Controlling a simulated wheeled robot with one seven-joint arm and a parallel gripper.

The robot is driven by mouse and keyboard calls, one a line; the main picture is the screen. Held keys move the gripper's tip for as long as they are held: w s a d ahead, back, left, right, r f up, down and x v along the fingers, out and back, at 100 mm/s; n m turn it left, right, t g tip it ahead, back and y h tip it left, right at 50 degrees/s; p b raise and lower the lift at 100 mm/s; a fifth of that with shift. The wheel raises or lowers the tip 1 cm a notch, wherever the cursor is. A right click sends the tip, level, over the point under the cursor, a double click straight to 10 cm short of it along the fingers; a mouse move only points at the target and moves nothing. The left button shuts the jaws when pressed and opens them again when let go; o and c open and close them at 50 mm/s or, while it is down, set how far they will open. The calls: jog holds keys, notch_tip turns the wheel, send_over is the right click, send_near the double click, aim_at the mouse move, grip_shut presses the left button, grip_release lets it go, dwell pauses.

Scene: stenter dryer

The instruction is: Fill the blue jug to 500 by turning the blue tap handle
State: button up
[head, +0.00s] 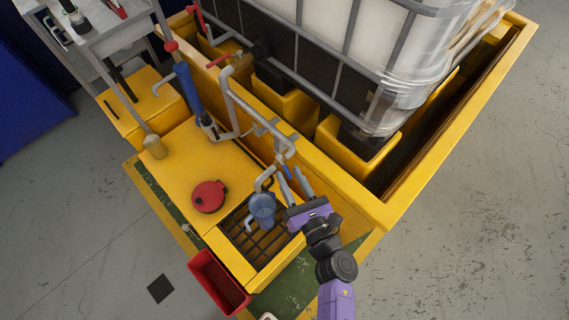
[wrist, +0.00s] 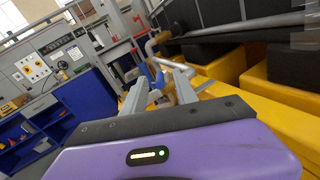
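The blue jug (head: 262,207), translucent, stands on the dark drain grate (head: 246,240) below the bent grey spout (head: 265,180). I cannot read its scale or level from here. The small blue tap handle (head: 287,172) is on the grey pipe just above and right of the jug. My gripper (head: 293,184) is open, its two grey fingers apart and beside the handle. In the wrist view, the fingers of my gripper (wrist: 160,90) are spread, and a blue piece, apparently the handle, shows beyond and between them. Whether they touch it is unclear.
A red lidded pot (head: 208,196) sits on the yellow platform left of the grate. A red bin (head: 219,283) stands in front. A large white caged tank (head: 400,50) rises behind. Grey pipes (head: 245,105) run close to my gripper. The floor at right is clear.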

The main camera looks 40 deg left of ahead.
aim_at(285, 167)
jog(key=shift+x, duration=2.05)
grip_shut()
